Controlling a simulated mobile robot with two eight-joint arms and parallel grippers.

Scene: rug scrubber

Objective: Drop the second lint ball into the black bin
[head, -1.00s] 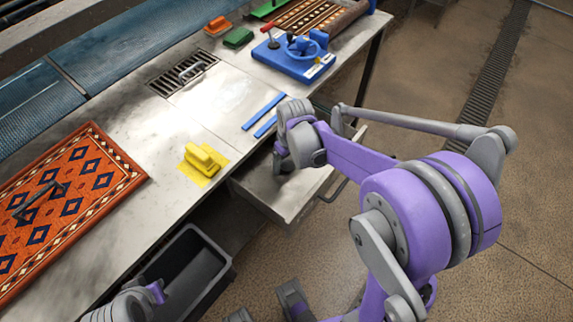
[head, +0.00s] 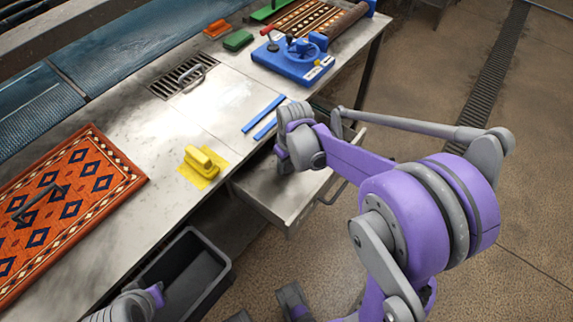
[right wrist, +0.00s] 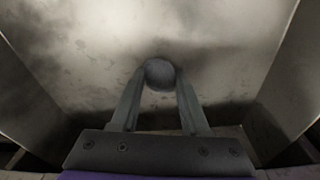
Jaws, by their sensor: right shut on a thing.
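In the right wrist view a grey, round lint ball (right wrist: 160,68) sits between the fingertips of my right gripper (right wrist: 161,84), which is shut on it. The gripper is inside the open metal drawer (right wrist: 230,50), with the drawer floor beyond the ball. In the head view my right wrist hangs over this drawer at the table's front edge and hides the fingers and ball. The black bin (head: 222,282) stands on the floor at lower left, below the table. Part of my left arm covers its near left corner. My left gripper's fingers do not show.
The metal table (head: 110,115) holds a patterned orange rug (head: 75,205), a yellow brush (head: 203,160) on a yellow mat, blue strips (head: 262,113), a drain grate (head: 180,77) and a blue device (head: 293,62). The drawer juts out between my right wrist and the bin.

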